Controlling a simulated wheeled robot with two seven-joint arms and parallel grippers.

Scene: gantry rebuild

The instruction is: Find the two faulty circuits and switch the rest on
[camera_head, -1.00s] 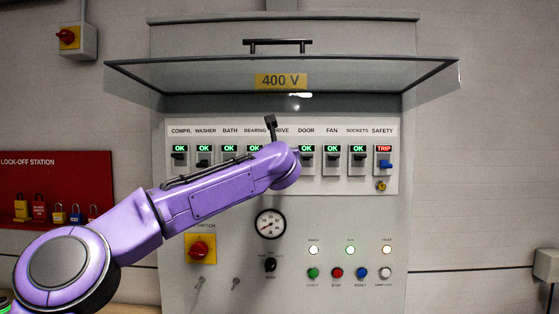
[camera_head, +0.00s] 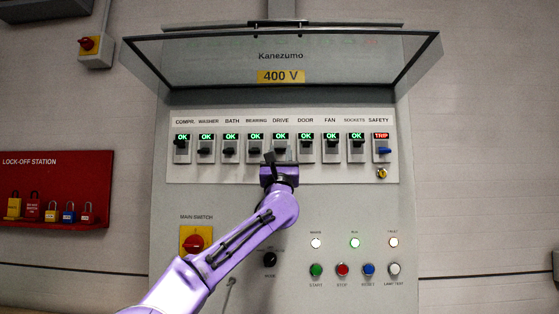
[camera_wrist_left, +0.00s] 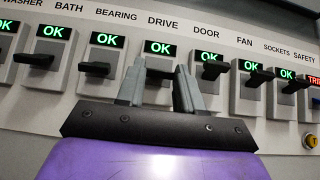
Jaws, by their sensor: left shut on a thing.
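A row of labelled breakers sits on a pale panel (camera_head: 193,172). COMPR. (camera_head: 182,150), WASHER (camera_head: 206,152), BATH (camera_head: 231,152), BEARING (camera_head: 256,150), DRIVE (camera_head: 281,137), DOOR (camera_head: 306,152), FAN (camera_head: 332,152) and SOCKETS (camera_head: 357,152) show green OK. SAFETY (camera_head: 382,150), with a blue lever, shows red TRIP. My left gripper (camera_head: 279,157) is at the DRIVE breaker from below. In the left wrist view its two fingers (camera_wrist_left: 161,88) are shut on the DRIVE lever (camera_wrist_left: 159,70), which they partly hide. My right gripper is out of view.
The glass cover (camera_head: 200,62) with the 400 V label is raised above the breakers. Below are the red main switch (camera_head: 194,243), a mode knob (camera_head: 270,260), and START (camera_head: 316,270), STOP (camera_head: 342,270) and RESET (camera_head: 369,270) buttons. A lock-off board (camera_head: 85,165) hangs left.

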